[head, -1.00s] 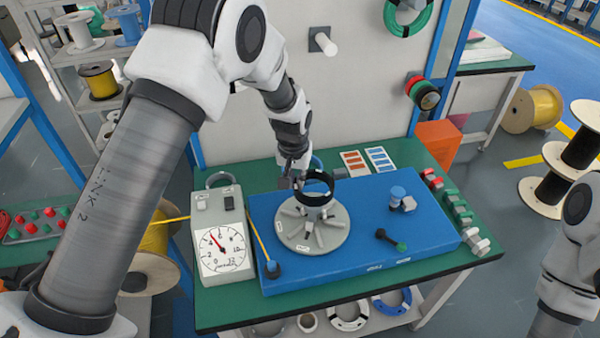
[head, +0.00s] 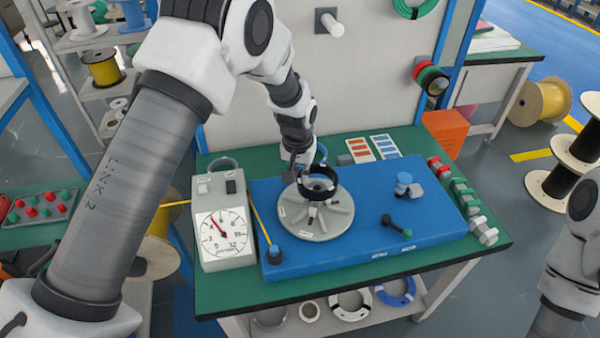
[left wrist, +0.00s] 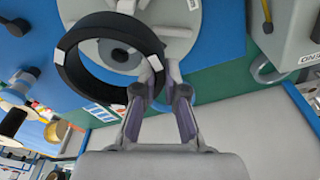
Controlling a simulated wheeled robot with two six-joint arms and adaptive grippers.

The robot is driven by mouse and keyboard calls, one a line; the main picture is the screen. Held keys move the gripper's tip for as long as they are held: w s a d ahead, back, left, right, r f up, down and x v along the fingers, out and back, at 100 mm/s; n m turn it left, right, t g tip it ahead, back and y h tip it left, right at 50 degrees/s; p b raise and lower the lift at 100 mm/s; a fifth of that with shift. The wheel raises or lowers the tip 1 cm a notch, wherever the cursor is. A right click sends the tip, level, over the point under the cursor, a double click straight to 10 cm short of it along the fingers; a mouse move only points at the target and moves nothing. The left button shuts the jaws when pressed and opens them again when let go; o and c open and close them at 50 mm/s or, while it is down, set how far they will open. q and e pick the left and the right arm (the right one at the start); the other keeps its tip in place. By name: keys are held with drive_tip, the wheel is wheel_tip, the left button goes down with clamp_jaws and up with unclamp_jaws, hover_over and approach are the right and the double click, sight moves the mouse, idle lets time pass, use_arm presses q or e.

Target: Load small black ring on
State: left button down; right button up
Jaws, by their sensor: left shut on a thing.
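The small black ring (head: 337,181) is held by my left gripper (head: 299,174) at its left edge. In the left wrist view the ring (left wrist: 72,84) is large, with pale marks on its band, and the fingertips of my left gripper (left wrist: 160,78) are shut on its wall. The grey slotted disc (head: 337,222) lies on the blue plate below the ring. The ring is over the disc's raised centre, which shows through the opening in the left wrist view (left wrist: 118,52). I cannot tell whether they touch. My right gripper is out of view.
A dial gauge box (head: 223,228) stands left. Several connectors (head: 462,192) line the right edge. A white panel stands behind.

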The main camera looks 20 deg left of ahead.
use_arm(q)
drive_tip(key=shift+f+b, duration=0.85)
drive_tip(key=shift+f, duration=1.2)
drive_tip(key=shift+f, duration=0.35)
drive_tip(key=c, duration=1.2)
unclamp_jaws()
drive_tip(key=shift+a, duration=0.1)
drive_tip(key=shift+s+a, duration=0.1)
drive_tip(key=shift+a, duration=0.1)
drive_tip(key=shift+d, duration=0.15)
drive_tip(key=r+p, duration=0.4)
drive_tip(key=r, duration=0.1)
drive_tip(key=r+p, duration=0.2)
drive_tip(key=shift+d+r, duration=0.25)
drive_tip(key=shift+r, duration=0.15)
drive_tip(key=shift+a+r, duration=0.1)
drive_tip(key=shift+r, duration=0.1)
